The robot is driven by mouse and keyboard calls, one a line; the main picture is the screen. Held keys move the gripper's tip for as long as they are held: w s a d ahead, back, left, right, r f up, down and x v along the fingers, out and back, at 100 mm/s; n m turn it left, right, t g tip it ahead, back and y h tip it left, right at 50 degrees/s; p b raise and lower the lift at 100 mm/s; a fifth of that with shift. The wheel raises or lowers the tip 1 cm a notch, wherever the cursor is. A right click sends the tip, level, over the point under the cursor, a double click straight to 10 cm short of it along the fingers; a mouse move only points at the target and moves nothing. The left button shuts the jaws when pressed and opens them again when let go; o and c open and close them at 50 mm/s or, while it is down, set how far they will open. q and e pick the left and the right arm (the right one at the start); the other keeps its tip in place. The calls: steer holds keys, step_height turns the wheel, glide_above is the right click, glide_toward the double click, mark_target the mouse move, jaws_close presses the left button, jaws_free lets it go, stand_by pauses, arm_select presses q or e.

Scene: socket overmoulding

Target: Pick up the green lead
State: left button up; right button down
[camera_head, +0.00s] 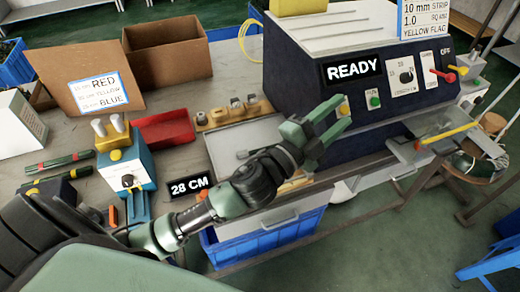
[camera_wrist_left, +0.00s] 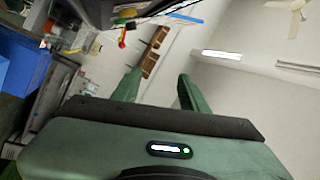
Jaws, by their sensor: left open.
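My left gripper (camera_head: 343,113) is open and empty, held in the air in front of the dark blue machine with the READY display. Its two green fingers stand apart in the left wrist view (camera_wrist_left: 158,88), with nothing between them. A dark greenish coil of lead (camera_head: 468,166) lies on a round stool at the right, well away from the gripper. It is small and partly hidden, so I cannot tell for sure that it is the green lead. My right gripper is not in view.
The machine (camera_head: 290,75) stands just behind the gripper. A metal plate with a yellow rod (camera_head: 447,132) juts out at its right. A blue and yellow device (camera_head: 125,170), a red bin (camera_head: 165,130) and a cardboard box (camera_head: 165,50) stand left. A blue crate (camera_head: 265,238) is below.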

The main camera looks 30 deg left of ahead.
arm_select(q)
steer(key=s+d+r+m+g+h, duration=0.25)
steer(key=d+m+g+h, duration=0.65)
steer(key=m, duration=0.6)
steer(key=m+g+y, duration=1)
steer(key=m+y, duration=0.2)
steer(key=y, duration=0.5)
glide_above(246, 152)
steer(key=f, duration=1.7)
steer(key=shift+s, duration=0.25)
steer(key=f, duration=0.2)
steer(key=f+p, duration=0.1)
steer(key=f, duration=0.1)
steer(key=f+p, duration=0.1)
steer(key=f, duration=0.2)
steer(key=shift+w+f, duration=0.1)
steer(key=shift+w, duration=0.15)
steer(key=shift+f, duration=0.2)
jaws_close()
